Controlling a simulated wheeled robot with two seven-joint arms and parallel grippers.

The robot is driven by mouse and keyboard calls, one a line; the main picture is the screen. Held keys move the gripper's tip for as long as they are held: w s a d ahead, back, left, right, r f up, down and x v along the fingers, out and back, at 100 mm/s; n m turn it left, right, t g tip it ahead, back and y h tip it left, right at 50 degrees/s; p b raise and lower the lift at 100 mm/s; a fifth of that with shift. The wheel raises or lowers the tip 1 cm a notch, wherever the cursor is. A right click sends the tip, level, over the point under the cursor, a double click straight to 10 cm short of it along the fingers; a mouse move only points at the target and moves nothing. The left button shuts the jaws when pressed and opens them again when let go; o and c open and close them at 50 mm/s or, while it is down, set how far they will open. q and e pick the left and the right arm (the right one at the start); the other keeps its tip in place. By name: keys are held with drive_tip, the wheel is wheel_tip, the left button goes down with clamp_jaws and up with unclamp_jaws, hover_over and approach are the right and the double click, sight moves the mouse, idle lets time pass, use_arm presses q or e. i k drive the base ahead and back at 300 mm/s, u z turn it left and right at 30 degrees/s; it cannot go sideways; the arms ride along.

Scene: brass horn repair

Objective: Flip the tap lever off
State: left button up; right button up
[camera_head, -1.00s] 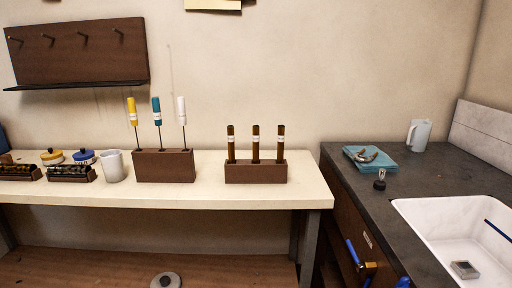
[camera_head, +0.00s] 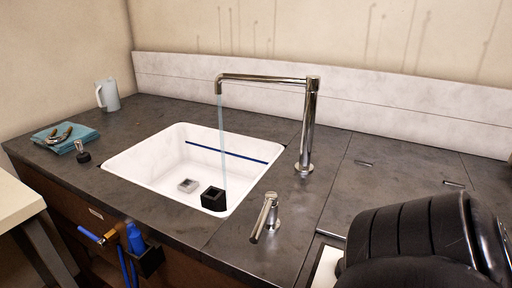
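The tap (camera_head: 308,120) is a tall chrome spout behind the right side of the white sink (camera_head: 128,165). A thin stream of water (camera_head: 222,140) runs from its end down into the sink. The tap lever (camera_head: 265,215) is a separate short chrome handle on the dark counter in front of the tap, tilted toward the front left. Neither of my grippers shows in this view, and nothing touches the lever.
A white jug (camera_head: 107,95) and a folded teal cloth (camera_head: 66,136) are at the left. A large black rounded object (camera_head: 425,238) fills the lower right.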

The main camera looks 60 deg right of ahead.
sight(271, 197)
drive_tip(key=z, duration=0.3)
drive_tip(key=k, duration=0.8)
drive_tip(key=z, duration=0.95)
